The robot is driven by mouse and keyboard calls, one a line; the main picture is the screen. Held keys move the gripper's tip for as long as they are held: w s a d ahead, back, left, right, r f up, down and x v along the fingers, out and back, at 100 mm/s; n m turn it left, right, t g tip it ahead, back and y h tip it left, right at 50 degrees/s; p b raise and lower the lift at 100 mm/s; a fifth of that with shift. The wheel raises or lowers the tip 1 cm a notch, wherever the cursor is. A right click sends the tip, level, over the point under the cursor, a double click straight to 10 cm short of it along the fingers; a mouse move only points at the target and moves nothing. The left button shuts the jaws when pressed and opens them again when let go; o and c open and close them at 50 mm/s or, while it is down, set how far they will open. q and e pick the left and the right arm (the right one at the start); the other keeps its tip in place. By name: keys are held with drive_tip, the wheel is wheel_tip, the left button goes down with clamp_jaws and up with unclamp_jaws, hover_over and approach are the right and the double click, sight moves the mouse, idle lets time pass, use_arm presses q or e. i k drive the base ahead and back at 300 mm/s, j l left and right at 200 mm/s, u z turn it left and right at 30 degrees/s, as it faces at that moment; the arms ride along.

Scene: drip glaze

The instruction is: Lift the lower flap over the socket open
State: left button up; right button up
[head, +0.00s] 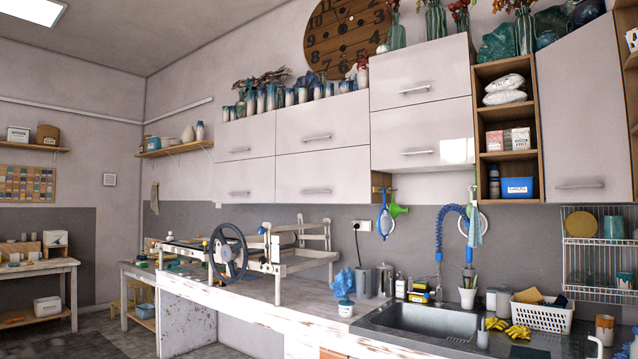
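A white wall socket (361,225) with a dark plug sits on the grey wall band. A lower white flap (323,172) with a bar handle (317,191) hangs just above it in the picture, the socket being below the flap's right end. This flap is shut, flush with the upper flap (322,125) over it. To its right is another shut lower flap (422,136), set higher, with its own handle (416,153). Neither of my grippers is in view.
Below stands a counter (290,300) with a slab roller (275,250) and its wheel. A sink (425,318), a white basket (541,315) and yellow gloves (508,328) are at the right. Vases (270,97) and a wooden clock (347,36) are above the cabinets.

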sight(340, 175)
drive_tip(key=i+j+u, duration=0.3)
drive_tip(key=i, duration=0.25)
drive_tip(key=i+j+u, duration=0.35)
drive_tip(key=i, duration=0.25)
drive_tip(key=i+l+u, duration=0.1)
drive_tip(key=i+u, duration=0.2)
drive_tip(key=i, duration=0.25)
drive_tip(key=i+z, duration=0.15)
drive_tip(key=i, duration=0.35)
drive_tip(key=i+j+z, duration=0.15)
drive_tip(key=i, duration=0.35)
drive_tip(key=i+j+z, duration=0.2)
drive_tip(key=i, duration=0.25)
drive_tip(key=i+j+z, duration=0.15)
drive_tip(key=i, duration=0.35)
drive_tip(key=j, duration=0.1)
